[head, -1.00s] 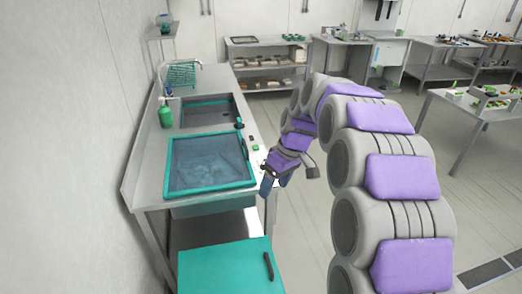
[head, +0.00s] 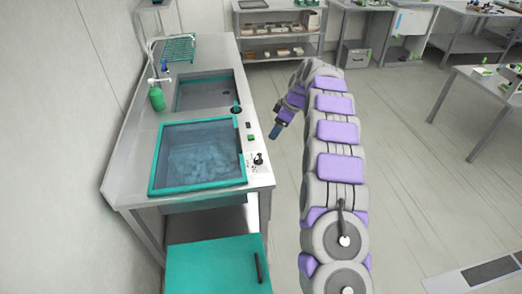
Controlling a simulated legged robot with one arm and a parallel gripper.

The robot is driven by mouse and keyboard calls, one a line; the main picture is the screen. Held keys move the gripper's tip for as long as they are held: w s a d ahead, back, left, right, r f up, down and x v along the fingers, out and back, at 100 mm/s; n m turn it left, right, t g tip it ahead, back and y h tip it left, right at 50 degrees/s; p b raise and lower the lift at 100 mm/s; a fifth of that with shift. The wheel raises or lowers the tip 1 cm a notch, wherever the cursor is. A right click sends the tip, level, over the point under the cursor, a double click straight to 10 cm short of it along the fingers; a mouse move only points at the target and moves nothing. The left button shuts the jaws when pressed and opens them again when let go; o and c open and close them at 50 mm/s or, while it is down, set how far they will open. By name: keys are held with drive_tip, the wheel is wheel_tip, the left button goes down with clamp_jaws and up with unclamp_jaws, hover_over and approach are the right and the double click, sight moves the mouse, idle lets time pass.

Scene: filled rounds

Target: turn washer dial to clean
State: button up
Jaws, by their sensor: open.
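The washer is built into a steel counter, with a teal-framed glass lid (head: 198,158) that lies shut over its tub. A small dark dial (head: 258,159) sits on the counter's right edge, beside the lid, with small dark markings near it. The setting it points to is too small to read. My gripper (head: 275,131) is beyond the counter's right edge, up and to the right of the dial and apart from it. It is open and holds nothing that I can see.
A green button (head: 251,137) sits above the dial on the counter. Behind the lid are a sink (head: 208,92), a green bottle (head: 156,97) and a green rack (head: 177,47). A teal cabinet door (head: 215,268) stands at the front.

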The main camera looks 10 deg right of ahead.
sight(258, 156)
drive_tip(key=x, duration=0.5)
drive_tip(key=b+x, duration=0.1)
drive_tip(key=x, duration=0.5)
drive_tip(key=b+x, duration=0.1)
drive_tip(key=x, duration=0.4)
drive_tip(key=shift+s+a+f, duration=0.2)
drive_tip(key=shift+a+f, duration=0.05)
drive_tip(key=shift+a, duration=0.25)
drive_tip(key=shift+w+a+f, duration=0.1)
drive_tip(key=shift+a+f, duration=0.15)
drive_tip(key=shift+f, duration=0.1)
drive_tip(key=shift+d, duration=0.25)
drive_tip(key=shift+c, duration=0.4)
drive_tip(key=shift+d, duration=0.1)
drive_tip(key=c, duration=0.3)
drive_tip(key=shift+r, duration=0.1)
drive_tip(key=c, duration=0.7)
